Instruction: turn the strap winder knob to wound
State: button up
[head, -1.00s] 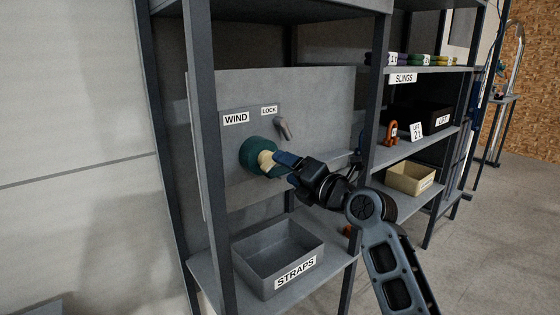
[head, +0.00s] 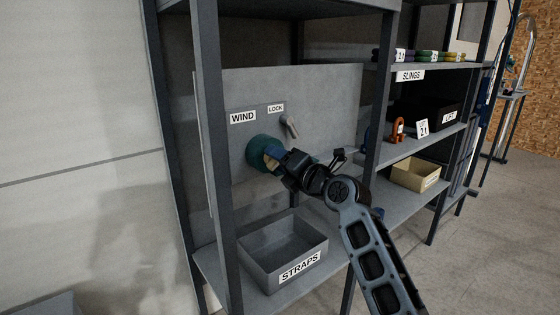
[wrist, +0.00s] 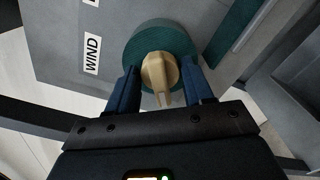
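The strap winder knob is a tan grip on a dark teal round disc (head: 256,148), mounted on a grey upright panel below the WIND label (head: 243,117). The wrist view shows the tan grip (wrist: 158,72) in the middle, its narrow tongue pointing down the picture toward my gripper's palm. My gripper (wrist: 163,80) is open, its two blue fingers on either side of the tan grip. Whether they touch it I cannot tell. In the head view my gripper (head: 272,157) hides part of the knob. No WOUND mark can be read.
A grey lever (head: 290,126) under the LOCK label sits above right of the knob. A grey STRAPS bin (head: 300,268) stands on the shelf below. A dark shelf post (head: 212,160) rises left of the panel, another to the right (head: 378,110).

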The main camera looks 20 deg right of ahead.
jog(key=c, duration=0.6)
jog(key=shift+f+b, duration=0.15)
jog(key=shift+b, duration=0.35)
